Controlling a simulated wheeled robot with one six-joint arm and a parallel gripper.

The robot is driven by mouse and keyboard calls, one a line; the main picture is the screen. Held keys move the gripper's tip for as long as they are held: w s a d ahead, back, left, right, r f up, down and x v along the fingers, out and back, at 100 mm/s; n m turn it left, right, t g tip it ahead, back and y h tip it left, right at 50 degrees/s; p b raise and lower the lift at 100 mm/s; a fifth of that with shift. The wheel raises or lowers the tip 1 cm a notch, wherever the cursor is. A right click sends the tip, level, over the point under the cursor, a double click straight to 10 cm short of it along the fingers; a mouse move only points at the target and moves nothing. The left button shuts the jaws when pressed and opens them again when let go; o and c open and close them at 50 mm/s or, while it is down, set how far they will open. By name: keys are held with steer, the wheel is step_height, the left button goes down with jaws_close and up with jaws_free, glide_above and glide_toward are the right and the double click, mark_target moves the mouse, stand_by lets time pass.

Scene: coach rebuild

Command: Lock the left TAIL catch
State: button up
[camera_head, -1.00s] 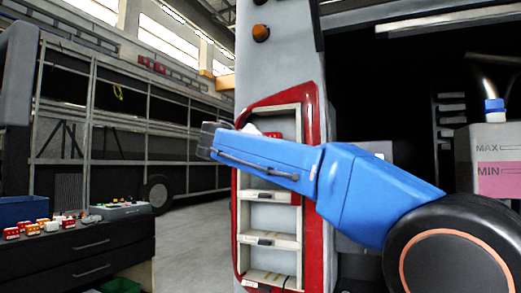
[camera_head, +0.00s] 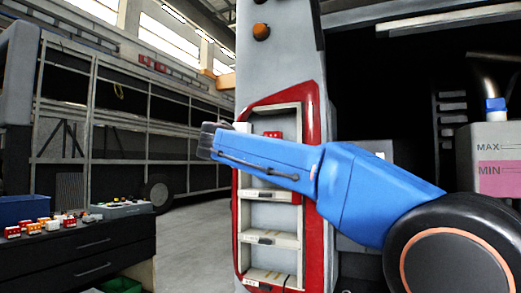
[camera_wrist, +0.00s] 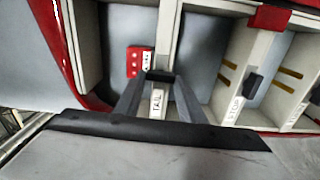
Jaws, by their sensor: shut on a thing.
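The TAIL catch (camera_wrist: 160,75) is a small dark tab on a pale divider bar, above the white TAIL label (camera_wrist: 157,103) in the wrist view. My gripper (camera_wrist: 159,82) has its two grey fingers on either side of this tab, shut on it. The exact contact is small and dark. A red module (camera_wrist: 134,62) sits in the bay to the left of the bar, and shows in the head view too (camera_head: 272,134). In the head view my blue arm crosses the red-framed lamp housing (camera_head: 312,190) and hides the fingers.
Another dark tab (camera_wrist: 252,84) stands on the bar labelled STOP to the right, with a red module (camera_wrist: 270,18) above it. In the head view, a dark bench (camera_head: 90,255) with several red and orange modules stands at left. Open floor lies between bench and coach.

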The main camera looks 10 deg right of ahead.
steer(key=shift+f+n, duration=0.1)
steer(key=shift+n, duration=0.3)
steer(key=o, duration=1)
steer(key=shift+o, duration=0.2)
steer(key=shift+a, duration=0.1)
steer(key=v, duration=1.7)
steer(key=shift+s, duration=0.15)
steer(key=shift+a, duration=0.1)
